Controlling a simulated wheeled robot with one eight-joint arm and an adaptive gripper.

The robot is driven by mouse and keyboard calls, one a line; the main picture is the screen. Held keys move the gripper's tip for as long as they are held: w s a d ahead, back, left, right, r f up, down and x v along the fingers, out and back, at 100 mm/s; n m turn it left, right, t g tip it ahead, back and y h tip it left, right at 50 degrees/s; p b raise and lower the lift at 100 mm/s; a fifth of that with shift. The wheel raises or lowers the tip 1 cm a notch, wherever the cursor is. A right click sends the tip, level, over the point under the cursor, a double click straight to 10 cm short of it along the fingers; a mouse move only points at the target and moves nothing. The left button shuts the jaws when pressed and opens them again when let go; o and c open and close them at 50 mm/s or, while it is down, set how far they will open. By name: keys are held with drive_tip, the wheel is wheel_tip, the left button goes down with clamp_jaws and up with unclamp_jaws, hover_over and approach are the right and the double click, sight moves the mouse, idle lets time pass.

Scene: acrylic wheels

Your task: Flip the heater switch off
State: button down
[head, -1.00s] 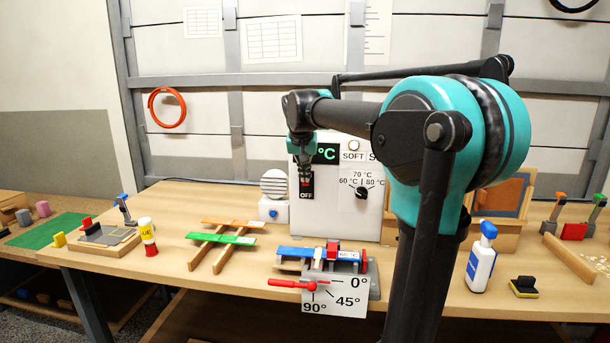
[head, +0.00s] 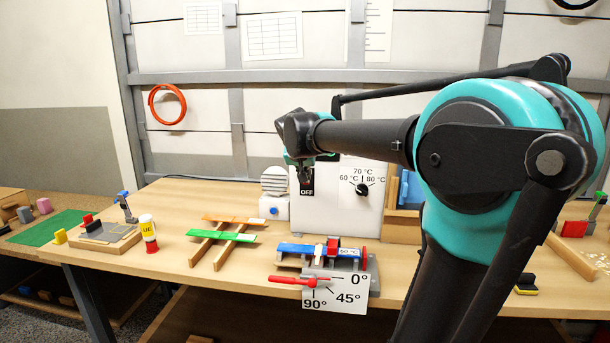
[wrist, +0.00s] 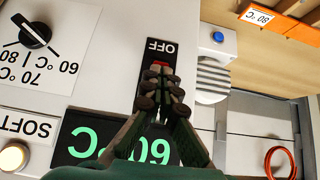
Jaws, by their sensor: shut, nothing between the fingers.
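The heater is a white box (head: 352,218) at the back of the bench. Its black switch plate, marked OFF at its lower end, shows in the head view (head: 307,189) and upside down in the wrist view (wrist: 160,49). My gripper (wrist: 160,88) is shut and empty, its fingertips over the switch plate. A bit of the red switch (wrist: 160,66) shows past the fingertips. The fingers hide most of it, so I cannot tell its tilt or whether they touch it. The green display (wrist: 120,140) is lit, reading about 60 °C, partly covered by the fingers.
A black dial (head: 362,190) with temperature marks sits right of the switch. A white round-grilled device with a blue button (head: 274,210) stands just left of the heater. A clamp jig (head: 330,258) and slatted pieces (head: 222,238) lie on the bench in front.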

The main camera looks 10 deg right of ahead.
drive_tip(key=f+t, duration=0.1)
drive_tip(key=t+h, duration=0.1)
drive_tip(key=t, duration=0.1)
drive_tip(key=shift+s+a+f+t, duration=0.1)
drive_tip(key=shift+s+f+t, duration=0.2)
drive_tip(key=shift+s+f, duration=0.1)
drive_tip(key=shift+r, duration=0.15)
drive_tip(key=shift+r, duration=0.7)
